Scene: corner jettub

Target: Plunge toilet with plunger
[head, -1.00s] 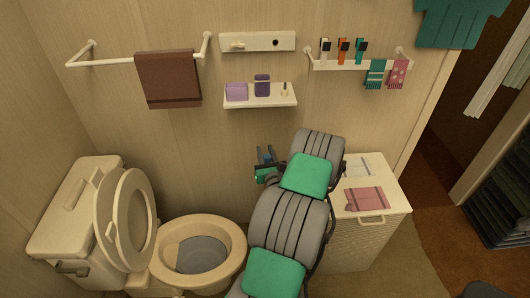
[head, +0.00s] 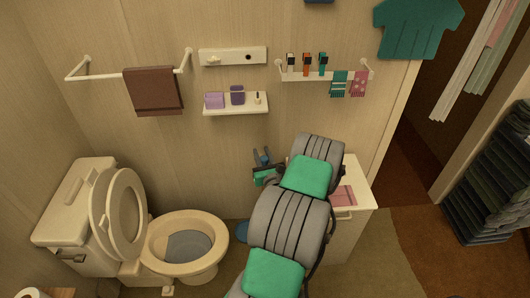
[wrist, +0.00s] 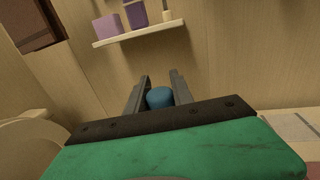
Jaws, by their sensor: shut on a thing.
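The beige toilet (head: 190,243) stands at the lower left in the head view, with its lid and seat raised against the tank and its bowl open. My gripper (head: 262,160) is to the right of the bowl, in front of the wall. In the wrist view my gripper (wrist: 158,92) is shut on a blue, round-ended handle (wrist: 159,98), which looks like the plunger's. In the head view a blue piece (head: 242,231), likely the plunger's lower end, shows low beside my arm, right of the toilet bowl. My arm hides the rest of the plunger.
A white cabinet (head: 348,215) stands right of my arm. A small shelf (head: 236,110) with purple items is on the wall above my gripper. A towel rail with a brown towel (head: 153,91) hangs above the toilet.

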